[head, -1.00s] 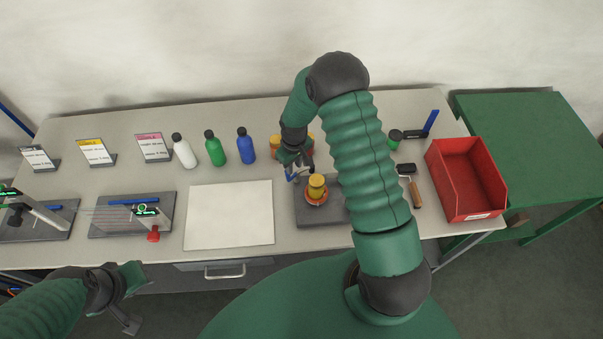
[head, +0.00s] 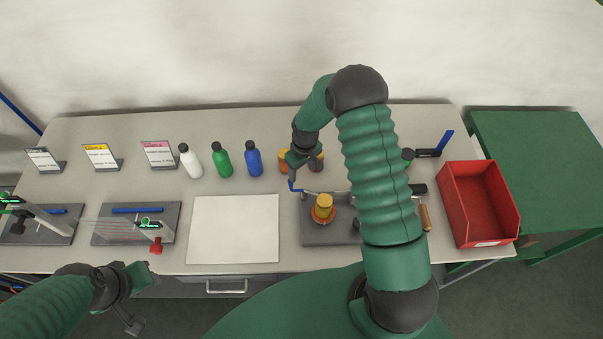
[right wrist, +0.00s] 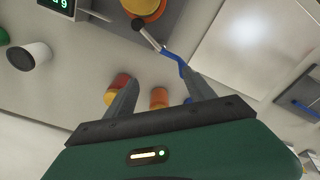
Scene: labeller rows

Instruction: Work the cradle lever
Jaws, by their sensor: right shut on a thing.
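The cradle (head: 312,236) is a dark grey base on the table in front of my right arm. A jar with a yellow lid (head: 324,201) sits upright in its orange-red ring. The cradle lever has a metal arm and a blue handle (head: 294,187), at the back left of the base. My forearm hides the cradle's right part. My left gripper (head: 143,275) hangs off the table's front edge, away from the cradle; its jaw opening is unclear.
Two orange jars, one (head: 284,161), stand just behind the right gripper. White, green and blue bottles (head: 253,160) stand to the left. A white mat (head: 235,230) lies left of the cradle, bare. A red bin (head: 478,202) stands at the right.

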